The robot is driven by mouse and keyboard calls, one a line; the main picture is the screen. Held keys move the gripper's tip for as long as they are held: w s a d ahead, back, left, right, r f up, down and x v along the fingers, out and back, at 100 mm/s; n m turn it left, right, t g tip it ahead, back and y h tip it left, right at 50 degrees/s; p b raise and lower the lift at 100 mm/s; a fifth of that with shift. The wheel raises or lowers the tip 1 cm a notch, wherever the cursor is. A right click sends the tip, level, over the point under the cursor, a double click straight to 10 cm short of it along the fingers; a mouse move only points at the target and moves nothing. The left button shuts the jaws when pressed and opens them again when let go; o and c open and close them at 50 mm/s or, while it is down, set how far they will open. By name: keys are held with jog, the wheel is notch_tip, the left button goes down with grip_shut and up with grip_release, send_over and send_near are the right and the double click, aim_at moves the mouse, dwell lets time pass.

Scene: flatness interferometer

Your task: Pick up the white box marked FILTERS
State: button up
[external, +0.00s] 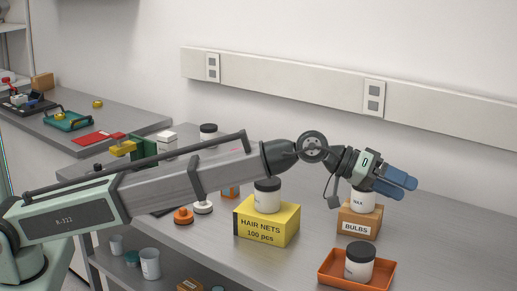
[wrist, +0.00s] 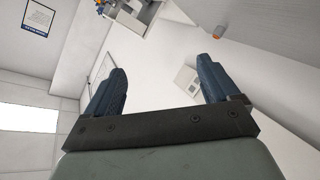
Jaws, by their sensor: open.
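A small white box (external: 167,138) stands on the bench behind my arm, left of the middle in the external view. Its marking is too small to read, so I cannot tell if it says FILTERS, and my arm hides its lower part. My gripper (external: 406,187) is far to its right, above the bench near a jar on the BULBS box. Its blue fingers are apart and empty in the wrist view (wrist: 163,70). I cannot make out the white box in the wrist view.
A yellow HAIR NETS box (external: 267,222) with a jar on it stands below my arm. A brown BULBS box (external: 358,222) bears a jar (external: 362,201) beside my gripper. An orange tray (external: 330,282) holds another jar. Bare bench shows at the right.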

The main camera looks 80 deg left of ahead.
jog(key=s+a+f+n+g+y, duration=0.15)
jog(key=s+a, duration=0.35)
jog(key=a, duration=1.1)
jog(key=s+a+f+g+y, duration=0.1)
jog(key=s+a+y, duration=0.3)
jog(key=a, duration=1.2)
jog(key=s+a+f+n+g+y, duration=0.15)
jog(key=s+a, duration=0.35)
jog(key=a, duration=1.2)
jog(key=n+g+y, duration=0.2)
jog(key=n+g, duration=0.2)
jog(key=g, duration=0.2)
send_near(167, 134)
jog(key=x, duration=0.6)
jog(key=shift+w+a+f, duration=0.15)
jog(key=shift+a, duration=0.25)
jog(key=shift+s+x, duration=0.2)
jog(key=shift+x, duration=2.65)
